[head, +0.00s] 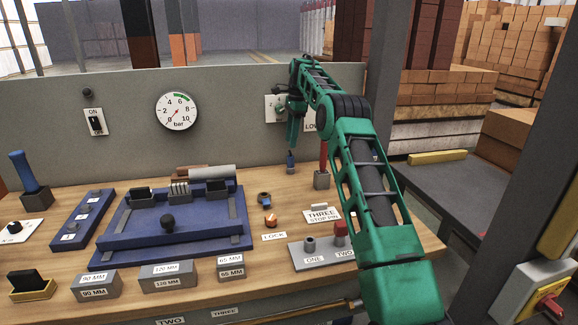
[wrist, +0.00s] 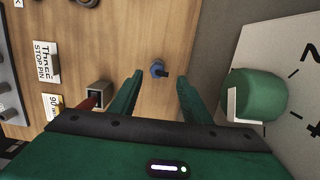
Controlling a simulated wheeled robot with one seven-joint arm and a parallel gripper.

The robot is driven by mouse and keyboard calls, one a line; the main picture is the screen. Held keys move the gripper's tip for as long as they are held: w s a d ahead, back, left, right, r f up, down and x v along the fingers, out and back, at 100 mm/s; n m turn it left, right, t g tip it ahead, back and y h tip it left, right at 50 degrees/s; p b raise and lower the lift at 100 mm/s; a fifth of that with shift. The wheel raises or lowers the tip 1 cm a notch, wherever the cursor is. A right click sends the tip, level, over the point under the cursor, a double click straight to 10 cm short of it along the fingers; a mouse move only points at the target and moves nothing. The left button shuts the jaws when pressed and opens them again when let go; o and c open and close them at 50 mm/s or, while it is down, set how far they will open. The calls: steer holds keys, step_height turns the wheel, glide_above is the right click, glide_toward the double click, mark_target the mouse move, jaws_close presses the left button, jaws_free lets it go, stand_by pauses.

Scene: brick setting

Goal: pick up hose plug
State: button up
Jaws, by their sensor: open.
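The hose plug, a small blue upright piece, stands on the wooden bench near the back panel; it shows in the head view (head: 291,161) and in the wrist view (wrist: 159,69). My gripper (head: 294,142) hangs just above it in the head view, pointing down. In the wrist view its two green fingers (wrist: 160,79) are apart, with the plug showing between the tips. Nothing is held. I cannot tell exactly how much height lies between tips and plug.
A grey holder (head: 321,180) with a red-handled tool stands close right of the plug. A green knob (wrist: 255,98) on the back panel is close to one finger. A blue fitting (head: 264,199) and a copper piece (head: 270,220) lie in front. A blue fixture (head: 165,240) fills the left.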

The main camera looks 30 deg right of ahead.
mark_target(291, 156)
steer(key=f, duration=0.3)
steer(key=shift+a+f, duration=0.15)
steer(key=shift+a, duration=0.05)
steer(key=shift+s+f, duration=0.1)
steer(key=shift+f, duration=2.6)
jaws_close()
